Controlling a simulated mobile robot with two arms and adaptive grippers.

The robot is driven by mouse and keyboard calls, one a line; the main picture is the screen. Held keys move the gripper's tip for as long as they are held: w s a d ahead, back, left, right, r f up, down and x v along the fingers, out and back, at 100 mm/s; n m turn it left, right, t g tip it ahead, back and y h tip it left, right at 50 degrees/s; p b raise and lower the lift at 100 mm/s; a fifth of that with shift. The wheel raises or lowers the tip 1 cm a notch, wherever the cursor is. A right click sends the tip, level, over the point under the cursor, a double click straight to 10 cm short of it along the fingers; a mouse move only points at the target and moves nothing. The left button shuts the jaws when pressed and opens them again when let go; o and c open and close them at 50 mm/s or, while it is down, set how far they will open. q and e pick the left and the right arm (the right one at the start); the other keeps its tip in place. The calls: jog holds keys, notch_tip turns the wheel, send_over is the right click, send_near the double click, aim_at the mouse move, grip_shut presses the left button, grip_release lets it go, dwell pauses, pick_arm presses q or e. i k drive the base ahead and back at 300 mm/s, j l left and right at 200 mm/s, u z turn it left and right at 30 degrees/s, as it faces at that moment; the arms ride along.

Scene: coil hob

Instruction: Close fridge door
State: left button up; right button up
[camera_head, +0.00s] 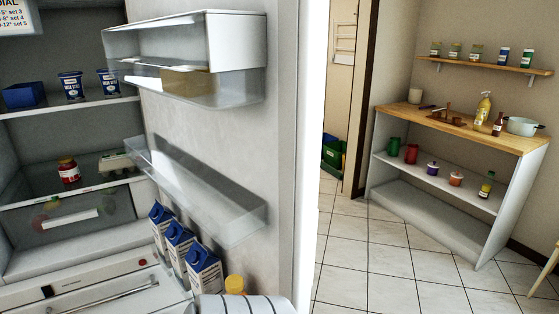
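The fridge door (220,130) stands open in the head view, its inner face towards me and its bright edge (310,150) on the right. Clear bins hang on the door. An upper bin (235,87) and a middle bin (195,190) show. Blue-and-white cartons (204,270) stand low on the door. The open fridge compartment (60,130) is at the left, with shelves, blue-and-white tubs (72,86), a red jar (68,171) and a drawer (70,225).
Beyond the door, the tiled floor (390,260) is clear. A white shelf unit with a wooden top (460,125) stands against the right wall, holding bottles, jars and a pot (522,126). A wall shelf (490,66) hangs above it. A doorway shows in the middle.

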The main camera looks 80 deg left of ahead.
aim_at(239, 166)
jog(key=i+u, duration=0.4)
jog(key=i+l+u, duration=0.2)
jog(key=i+u, duration=0.35)
jog(key=u, duration=0.3)
jog(key=i+u, duration=0.15)
jog(key=u, duration=0.25)
jog(key=i+u, duration=0.1)
jog(key=u, duration=0.35)
jog(key=i+u, duration=0.1)
jog(key=u, duration=0.3)
jog(key=i+l+u, duration=0.1)
jog(key=u, duration=0.3)
